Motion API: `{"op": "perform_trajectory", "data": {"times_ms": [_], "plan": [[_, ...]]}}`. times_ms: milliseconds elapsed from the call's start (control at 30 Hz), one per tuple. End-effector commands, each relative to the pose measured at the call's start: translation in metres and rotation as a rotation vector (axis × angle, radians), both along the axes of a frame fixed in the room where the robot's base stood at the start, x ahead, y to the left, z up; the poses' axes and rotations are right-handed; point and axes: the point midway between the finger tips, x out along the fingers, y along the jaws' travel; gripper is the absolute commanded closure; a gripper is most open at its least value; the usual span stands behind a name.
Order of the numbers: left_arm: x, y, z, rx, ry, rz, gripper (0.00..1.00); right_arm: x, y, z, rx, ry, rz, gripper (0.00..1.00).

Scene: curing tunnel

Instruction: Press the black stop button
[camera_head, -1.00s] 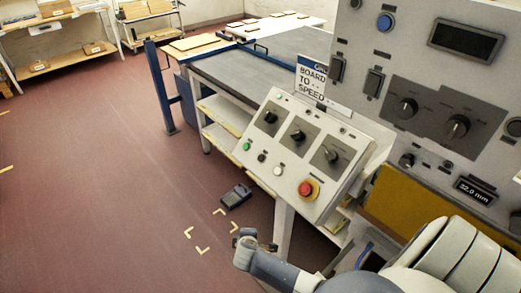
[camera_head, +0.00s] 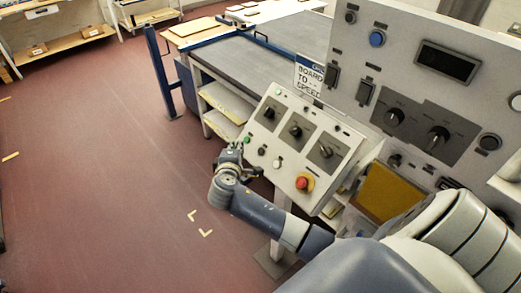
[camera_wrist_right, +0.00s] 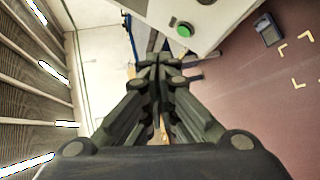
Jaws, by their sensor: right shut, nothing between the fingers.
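The black button (camera_head: 261,151) is a small round button on the sloped grey control panel (camera_head: 322,192). It sits between a green button (camera_head: 246,140) and a white button (camera_head: 277,163). My right gripper (camera_head: 236,152) is shut and empty at the panel's lower left edge, left of the black button in the head view. In the right wrist view the shut fingers (camera_wrist_right: 161,66) show just below the green button (camera_wrist_right: 183,30). Whether the fingertips touch the panel cannot be told. My left gripper is out of view.
A red emergency knob (camera_head: 303,183) on a yellow base sits at the panel's lower right. Several dark rotary switches sit above the buttons. A conveyor table (camera_head: 235,62) lies beyond. The floor at left is clear.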

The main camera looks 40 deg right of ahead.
Motion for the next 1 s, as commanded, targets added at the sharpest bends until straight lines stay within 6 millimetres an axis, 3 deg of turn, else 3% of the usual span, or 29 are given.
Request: {"op": "perform_trajectory", "data": {"times_ms": [367, 800, 1000], "plan": [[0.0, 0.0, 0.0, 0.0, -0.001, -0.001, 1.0, 0.0, -0.006, -0.007, 0.0, 0.002, -0.001, 1.0], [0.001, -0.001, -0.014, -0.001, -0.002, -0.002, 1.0, 0.003, -0.047, -0.052, 0.001, 0.002, 0.0, 1.0], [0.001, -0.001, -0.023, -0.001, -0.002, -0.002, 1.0, 0.004, -0.059, -0.062, 0.001, 0.002, -0.001, 1.0]]}}
